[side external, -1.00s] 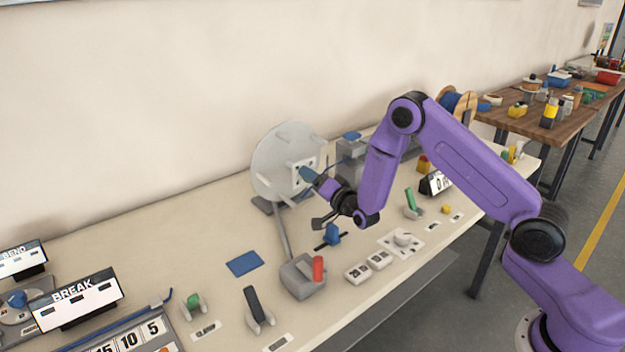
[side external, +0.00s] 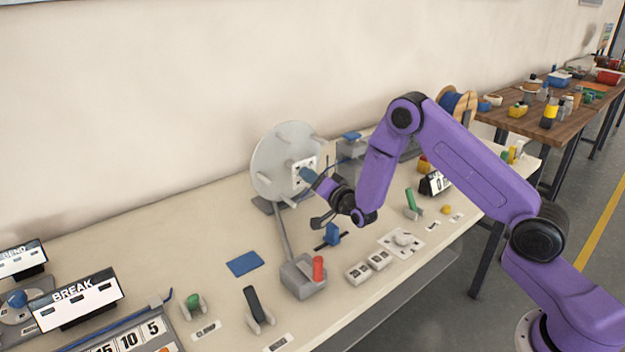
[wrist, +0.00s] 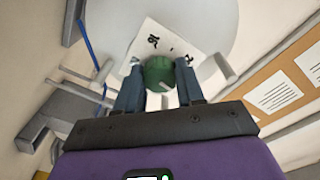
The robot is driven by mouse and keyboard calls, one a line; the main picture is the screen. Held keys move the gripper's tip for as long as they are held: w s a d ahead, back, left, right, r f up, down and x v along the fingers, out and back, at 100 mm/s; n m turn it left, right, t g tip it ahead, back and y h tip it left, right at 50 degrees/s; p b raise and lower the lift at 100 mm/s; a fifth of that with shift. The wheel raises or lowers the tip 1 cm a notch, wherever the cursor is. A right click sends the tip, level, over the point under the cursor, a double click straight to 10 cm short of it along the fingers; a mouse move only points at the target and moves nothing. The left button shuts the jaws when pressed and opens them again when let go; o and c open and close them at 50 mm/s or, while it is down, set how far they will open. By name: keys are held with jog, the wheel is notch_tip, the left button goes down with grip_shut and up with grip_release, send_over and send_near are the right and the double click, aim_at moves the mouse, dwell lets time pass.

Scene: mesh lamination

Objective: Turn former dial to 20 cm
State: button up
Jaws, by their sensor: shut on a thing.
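The former is a large pale grey upright disc (side external: 270,155) with pegs near its rim, standing at the back of the bench. A white square scale plate (side external: 304,163) with dark marks is at its middle; the marks are too small to read. In the wrist view the dial is a green round knob (wrist: 159,75) with a pale pointer line slanting toward the lower right. My gripper (wrist: 161,92) has its two blue fingers on either side of the knob and is shut on it. In the side view my gripper (side external: 307,174) reaches the plate, and the fingers hide the knob.
A grey box with a red handle (side external: 318,268), a blue clamp piece (side external: 332,235) and a blue pad (side external: 244,263) lie in front of the disc. White number tiles (side external: 368,266) and a green lever (side external: 411,200) are to the right. A BREAK sign (side external: 76,299) stands at left.

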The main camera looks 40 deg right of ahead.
jog(key=n, duration=0.6)
jog(key=shift+n, duration=0.3)
dwell(0.4)
jog(key=o, duration=1)
jog(key=shift+o, duration=0.2)
jog(key=shift+s, duration=0.1)
jog(key=s, duration=1.7)
jog(key=shift+a+f, duration=0.25)
jog(key=shift+s, duration=0.1)
